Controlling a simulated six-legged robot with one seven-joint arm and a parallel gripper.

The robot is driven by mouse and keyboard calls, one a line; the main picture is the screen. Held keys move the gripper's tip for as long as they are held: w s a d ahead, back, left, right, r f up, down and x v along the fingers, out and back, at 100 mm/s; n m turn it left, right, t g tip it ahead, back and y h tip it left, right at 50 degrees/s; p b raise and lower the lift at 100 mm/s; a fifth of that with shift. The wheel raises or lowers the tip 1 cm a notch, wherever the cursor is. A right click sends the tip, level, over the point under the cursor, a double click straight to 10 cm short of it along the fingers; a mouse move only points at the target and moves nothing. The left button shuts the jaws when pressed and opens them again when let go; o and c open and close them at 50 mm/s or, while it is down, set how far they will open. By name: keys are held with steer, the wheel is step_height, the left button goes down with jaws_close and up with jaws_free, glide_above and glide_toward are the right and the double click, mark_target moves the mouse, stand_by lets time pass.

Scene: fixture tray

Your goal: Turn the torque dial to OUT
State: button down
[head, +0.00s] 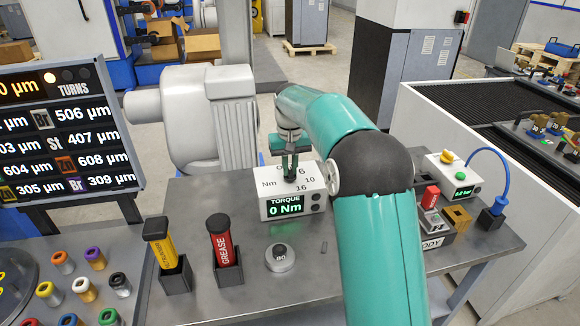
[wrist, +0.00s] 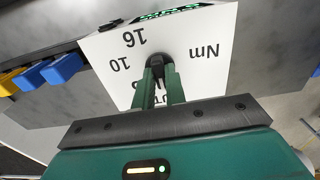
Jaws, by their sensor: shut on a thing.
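The torque box (head: 290,192) is a white box on the grey bench, with a green front display reading "TORQUE 0 Nm". Its top face carries the markings "Nm", 6, 10 and 16. In the wrist view, the box top (wrist: 205,50) appears upside down, with 16, 10, "Nm" and a partly hidden "OUT" in sight. The dark torque dial (wrist: 158,62) stands on this top face. My gripper (head: 290,172) comes down on the box from above. In the wrist view its green fingers (wrist: 160,85) are shut on the dial. The dial's pointer direction is hidden.
A black-and-yellow tube (head: 160,240) and a red grease tube (head: 221,247) stand in holders left of the box. A round grey weight (head: 280,257) lies in front. A lit readout board (head: 65,130) stands at left. A white unit with buttons (head: 447,172) sits at right.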

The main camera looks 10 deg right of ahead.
mark_target(290, 170)
steer(key=c, duration=1.4)
jaws_free()
steer(key=shift+c, duration=0.2)
steer(key=shift+r, duration=0.15)
step_height(290, 170, up, 14)
steer(key=shift+f, duration=0.2)
steer(key=shift+s, duration=0.1)
